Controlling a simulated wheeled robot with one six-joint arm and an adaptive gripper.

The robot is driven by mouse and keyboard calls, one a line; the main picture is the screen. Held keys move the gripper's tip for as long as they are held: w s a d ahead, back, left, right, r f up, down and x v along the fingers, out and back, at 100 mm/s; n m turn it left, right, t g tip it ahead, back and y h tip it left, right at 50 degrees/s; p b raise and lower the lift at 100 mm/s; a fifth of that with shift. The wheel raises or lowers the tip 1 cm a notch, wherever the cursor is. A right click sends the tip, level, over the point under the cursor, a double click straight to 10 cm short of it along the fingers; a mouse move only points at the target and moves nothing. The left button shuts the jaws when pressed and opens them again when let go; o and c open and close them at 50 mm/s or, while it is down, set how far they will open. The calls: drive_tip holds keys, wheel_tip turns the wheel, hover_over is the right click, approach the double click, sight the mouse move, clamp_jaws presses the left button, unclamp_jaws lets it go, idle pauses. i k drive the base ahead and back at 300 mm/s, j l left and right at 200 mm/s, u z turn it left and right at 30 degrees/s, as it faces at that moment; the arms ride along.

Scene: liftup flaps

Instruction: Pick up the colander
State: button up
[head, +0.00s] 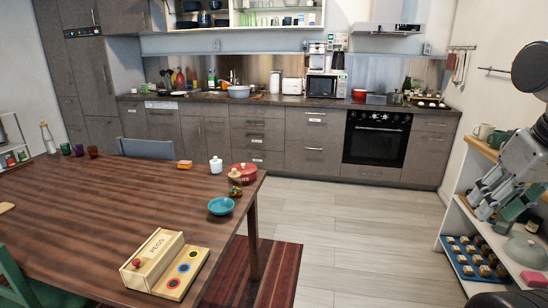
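I cannot make out a colander for certain. A light blue bowl-shaped vessel (239,91) stands on the far counter near the sink; it is too small to tell whether it has holes. A teal bowl (221,206) sits near the right edge of the wooden table. My gripper (484,204) is at the right side, pointing down and left in front of the white shelf, far from both bowls. Its fingers overlap in this view, so I cannot tell whether it is open, and I see nothing clearly held.
The wooden table (95,215) fills the left, with a peg box (155,255), a red pot (244,170) and a white jar (216,165) on it. Chairs stand beside it. The white shelf (452,205) at right holds a blue muffin tray (462,262). Open floor (345,225) lies between.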

sight(255, 89)
drive_tip(key=i, duration=1.45)
drive_tip(key=i+u, duration=0.1)
drive_tip(key=i, duration=1.35)
drive_tip(key=i+l, duration=0.1)
drive_tip(key=i, duration=1.35)
drive_tip(key=i+u, duration=0.3)
drive_tip(key=i, duration=0.15)
drive_tip(key=i+l+u, duration=0.25)
drive_tip(key=i, duration=0.15)
drive_tip(key=j, duration=0.1)
